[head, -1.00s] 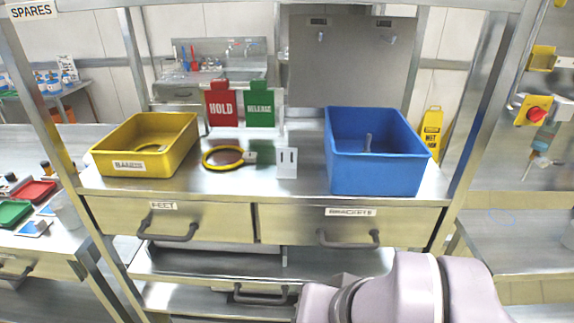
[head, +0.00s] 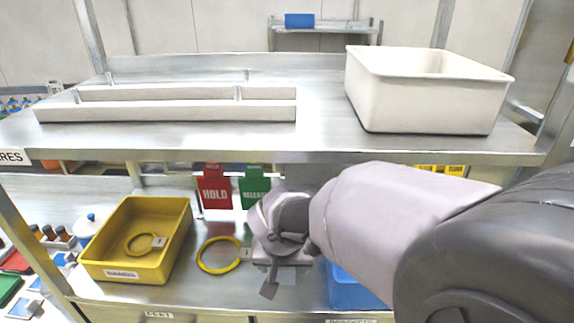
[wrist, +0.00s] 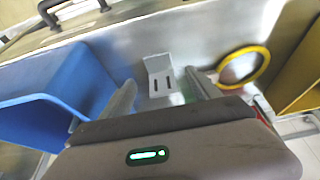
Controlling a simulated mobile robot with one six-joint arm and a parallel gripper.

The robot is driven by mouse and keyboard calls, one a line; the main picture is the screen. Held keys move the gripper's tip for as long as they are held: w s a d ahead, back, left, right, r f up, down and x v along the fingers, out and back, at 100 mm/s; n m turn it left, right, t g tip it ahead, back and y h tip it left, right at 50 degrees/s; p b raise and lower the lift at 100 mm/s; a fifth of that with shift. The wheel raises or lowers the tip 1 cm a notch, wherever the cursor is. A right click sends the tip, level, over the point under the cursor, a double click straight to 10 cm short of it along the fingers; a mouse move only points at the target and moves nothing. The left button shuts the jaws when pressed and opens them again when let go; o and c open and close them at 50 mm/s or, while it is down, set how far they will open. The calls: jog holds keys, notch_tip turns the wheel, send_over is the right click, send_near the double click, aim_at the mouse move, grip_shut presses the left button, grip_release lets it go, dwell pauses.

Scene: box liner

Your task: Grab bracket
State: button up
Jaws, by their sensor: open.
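In the head view my gripper (head: 272,280) is low over the bench, between the yellow ring and the blue bin. There my wrist and arm hide most or all of the bracket.
A blue bin (head: 350,290) stands right of my gripper, partly behind my arm. A yellow ring (head: 219,268) and a yellow bin (head: 125,267) lie left. Red HOLD (head: 214,192) and green RELEASE (head: 254,190) signs stand behind. An upper shelf (head: 200,140) holds a white bin (head: 430,100).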

aim_at(285, 270)
jog(key=shift+w+d+r, duration=0.1)
jog(key=shift+w, duration=0.85)
jog(key=x, duration=0.5)
jog(key=shift+w, duration=0.45)
jog(key=shift+s, duration=0.2)
